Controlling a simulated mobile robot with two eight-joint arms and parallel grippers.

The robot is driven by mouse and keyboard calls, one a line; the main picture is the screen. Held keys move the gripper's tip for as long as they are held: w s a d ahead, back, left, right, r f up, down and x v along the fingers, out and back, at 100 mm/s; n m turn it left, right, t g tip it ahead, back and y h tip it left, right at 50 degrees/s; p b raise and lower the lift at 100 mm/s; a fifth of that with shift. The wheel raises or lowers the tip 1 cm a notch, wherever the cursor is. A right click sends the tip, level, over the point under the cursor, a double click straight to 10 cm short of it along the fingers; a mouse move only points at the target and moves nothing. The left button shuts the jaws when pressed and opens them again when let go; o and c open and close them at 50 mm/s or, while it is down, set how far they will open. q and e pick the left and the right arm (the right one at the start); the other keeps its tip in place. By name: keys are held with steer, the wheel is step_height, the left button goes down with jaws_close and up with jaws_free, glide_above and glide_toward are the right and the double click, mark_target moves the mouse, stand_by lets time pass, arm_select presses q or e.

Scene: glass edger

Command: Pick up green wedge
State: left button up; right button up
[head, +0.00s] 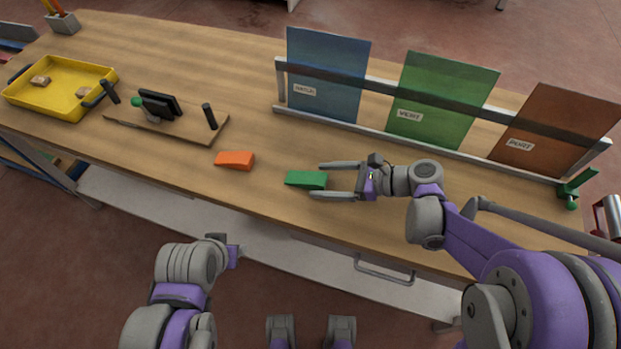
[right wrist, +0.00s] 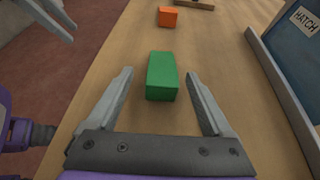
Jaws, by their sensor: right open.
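The green wedge (head: 306,179) lies on the wooden table near its front edge, right of an orange wedge (head: 235,160). My right gripper (head: 328,180) is open, its fingers pointing left toward the green wedge. In the right wrist view the green wedge (right wrist: 162,76) is ahead of and roughly between the open fingers (right wrist: 160,92), with clear space on either side of it. The orange wedge (right wrist: 168,16) lies farther off. My left gripper (head: 228,248) is in front of the table's edge, low in the head view; its fingers are not clear there.
A rack (head: 425,98) with blue, green and brown panels stands behind the right gripper. A wooden board (head: 188,125) with a black clamp-like fixture lies to the left. A yellow tray (head: 62,110) is at the far left. The tabletop between wedges and rack is clear.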

mark_target(313, 178)
steer(key=x, duration=0.4)
steer(key=shift+w+a+r, duration=0.1)
steer(key=shift+w, duration=0.1)
jaws_close()
steer(key=shift+r, duration=0.1)
